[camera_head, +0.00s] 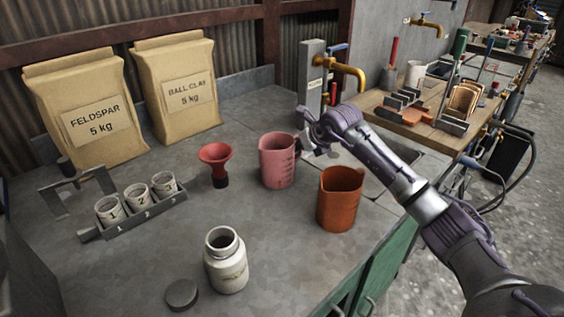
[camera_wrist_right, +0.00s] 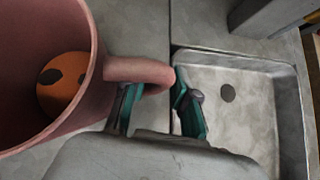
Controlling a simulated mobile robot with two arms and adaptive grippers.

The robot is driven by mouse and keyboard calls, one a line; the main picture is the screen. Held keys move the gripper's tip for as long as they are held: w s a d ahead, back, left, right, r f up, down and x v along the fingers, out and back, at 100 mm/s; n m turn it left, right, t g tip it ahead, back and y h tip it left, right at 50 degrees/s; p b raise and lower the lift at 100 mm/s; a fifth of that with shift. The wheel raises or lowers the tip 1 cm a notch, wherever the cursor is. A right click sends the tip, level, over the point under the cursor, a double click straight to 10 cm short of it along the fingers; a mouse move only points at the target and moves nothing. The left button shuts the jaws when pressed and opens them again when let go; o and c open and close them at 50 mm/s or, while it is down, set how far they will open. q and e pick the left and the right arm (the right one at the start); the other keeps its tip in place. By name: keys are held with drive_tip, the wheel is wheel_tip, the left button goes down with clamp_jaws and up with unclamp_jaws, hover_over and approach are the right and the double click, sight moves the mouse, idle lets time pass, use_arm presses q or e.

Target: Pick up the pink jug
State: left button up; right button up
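The pink jug (camera_head: 277,162) stands upright on the grey counter, its handle side toward my right gripper (camera_head: 310,145). In the right wrist view the jug (camera_wrist_right: 88,60) fills the left side, and its handle (camera_wrist_right: 145,72) reaches toward the fingers. My right gripper (camera_wrist_right: 158,108) is open, with one teal finger on the jug side of the handle's outer part and the other beyond it. I cannot tell whether either finger touches the handle. Something orange with dark spots (camera_wrist_right: 66,85) shows inside the jug. My left gripper is not in view.
An orange jug (camera_head: 340,198) stands close in front, under my right arm. A red funnel (camera_head: 216,165) is left of the pink jug. A sink (camera_wrist_right: 235,100) lies right, below a brass tap (camera_head: 348,72). A white jar (camera_head: 226,262) stands at the front.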

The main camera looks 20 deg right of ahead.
clamp_jaws()
